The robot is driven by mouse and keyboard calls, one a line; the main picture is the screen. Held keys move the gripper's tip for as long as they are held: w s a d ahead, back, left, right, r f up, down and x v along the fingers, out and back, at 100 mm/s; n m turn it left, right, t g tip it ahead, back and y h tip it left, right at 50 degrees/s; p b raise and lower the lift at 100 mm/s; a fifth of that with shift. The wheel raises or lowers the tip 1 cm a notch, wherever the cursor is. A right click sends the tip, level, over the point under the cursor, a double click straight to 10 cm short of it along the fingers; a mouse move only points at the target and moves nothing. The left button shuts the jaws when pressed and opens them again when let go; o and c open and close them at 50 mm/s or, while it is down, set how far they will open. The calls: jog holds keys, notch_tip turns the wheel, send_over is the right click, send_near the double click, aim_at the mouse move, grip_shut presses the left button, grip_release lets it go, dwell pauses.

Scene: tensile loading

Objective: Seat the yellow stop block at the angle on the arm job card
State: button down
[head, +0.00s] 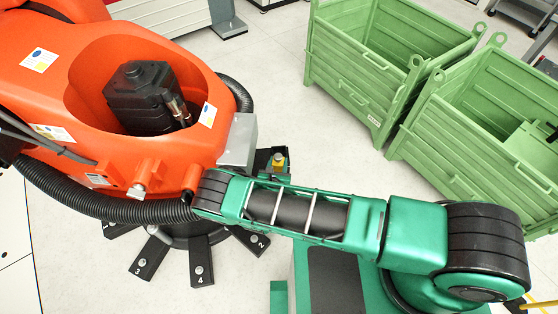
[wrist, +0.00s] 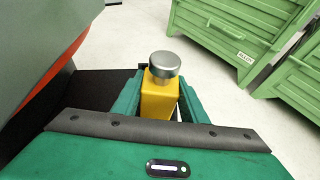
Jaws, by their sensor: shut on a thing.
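The yellow stop block (wrist: 158,102) with a round silver knob on top is upright between the green fingers of my gripper (wrist: 160,92) in the wrist view. My gripper is shut on it. In the head view a small part of the block (head: 279,161) shows beside the orange arm's base, by a dark tab; my arm hides much of this spot. I cannot tell whether the block touches the tab. The orange arm (head: 190,60) carries several white labels, one on its upper left (head: 39,59); their print is too small to read, so I cannot tell which is the job card.
Black tabs numbered 2 (head: 250,238), 3 (head: 150,257) and 4 (head: 201,262), with silver bolts, fan out around the orange arm's base. A grey box (head: 238,140) stands close to my gripper. Two green crates (head: 365,85) (head: 470,150) stand at the right. Pale floor lies between.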

aim_at(278, 170)
jog(key=shift+f, duration=1.7)
jog(key=c, duration=1.1)
grip_release()
jog(key=shift+f, duration=0.15)
jog(key=v, duration=1.2)
